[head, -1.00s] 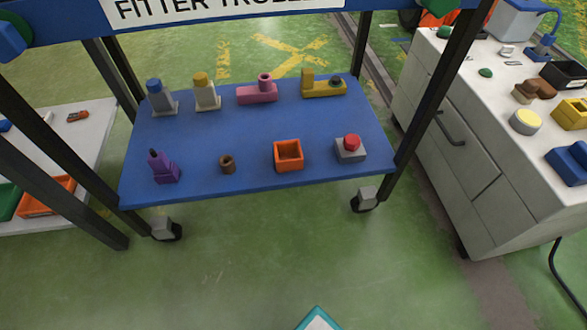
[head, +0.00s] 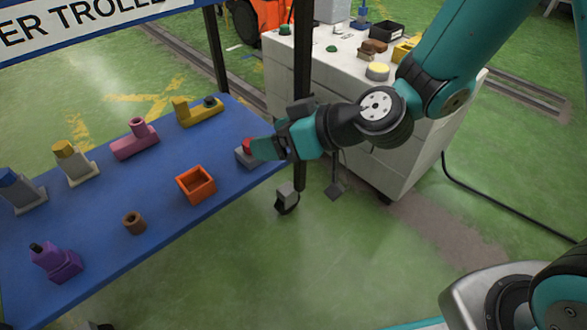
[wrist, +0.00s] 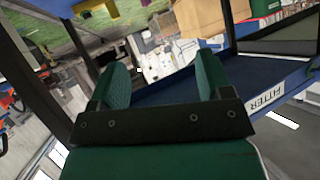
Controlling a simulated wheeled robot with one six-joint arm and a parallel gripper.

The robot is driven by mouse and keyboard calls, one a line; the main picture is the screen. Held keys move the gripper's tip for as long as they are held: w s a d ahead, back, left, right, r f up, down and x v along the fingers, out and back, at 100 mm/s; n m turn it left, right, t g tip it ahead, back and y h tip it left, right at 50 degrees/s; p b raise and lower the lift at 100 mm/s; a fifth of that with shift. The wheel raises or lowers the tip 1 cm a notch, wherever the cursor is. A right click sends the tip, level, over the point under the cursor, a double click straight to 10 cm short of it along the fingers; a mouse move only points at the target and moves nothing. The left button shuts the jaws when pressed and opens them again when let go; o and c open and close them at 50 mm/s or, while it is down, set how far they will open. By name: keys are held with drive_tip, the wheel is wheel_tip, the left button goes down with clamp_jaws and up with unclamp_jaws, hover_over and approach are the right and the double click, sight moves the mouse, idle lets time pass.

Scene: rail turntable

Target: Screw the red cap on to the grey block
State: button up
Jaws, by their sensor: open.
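The grey block (head: 243,158) stands near the right end of the trolley's blue shelf. The red cap (head: 247,146) shows at its top, partly hidden by a finger; I cannot tell how far it is screwed on. My gripper (head: 262,149) reaches in from the right, roughly level, with its green fingertips right by the cap in this view. I cannot tell whether they touch it. In the wrist view the two fingers (wrist: 162,78) stand wide apart with nothing held between them. I cannot make out the cap or block there.
An orange open box (head: 196,198) and a brown ring (head: 134,222) stand left of the block. Yellow (head: 197,113) and pink (head: 134,143) parts stand behind. A black trolley post (head: 302,75) rises close beside my gripper. A white cabinet (head: 350,100) stands behind.

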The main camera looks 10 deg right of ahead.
drive_tip(key=w+d+f+m+t+h+b, duration=0.1)
drive_tip(key=w+d+f+t+h, duration=0.15)
drive_tip(key=f, duration=0.35)
drive_tip(key=w+d+f+m+t+h+b, duration=0.1)
drive_tip(key=w+d+f+m+t, duration=0.15)
drive_tip(key=f, duration=0.25)
drive_tip(key=shift+n, duration=0.45)
drive_tip(key=p+x, duration=0.2)
drive_tip(key=x, duration=0.6)
drive_tip(key=p+x, duration=0.1)
drive_tip(key=x, duration=0.8)
drive_tip(key=shift+s+a+f+p, duration=0.1)
drive_tip(key=shift+s+a+p, duration=0.1)
drive_tip(key=shift+a+p, duration=0.15)
drive_tip(key=shift+w+a+f, duration=0.15)
drive_tip(key=shift+w+a, duration=0.1)
drive_tip(key=shift+w, duration=0.25)
drive_tip(key=c, duration=1.1)
drive_tip(key=shift+s+a+m+t+h+p, duration=0.1)
drive_tip(key=shift+m+t+h+p, duration=0.2)
drive_tip(key=shift+m+h+p, duration=0.4)
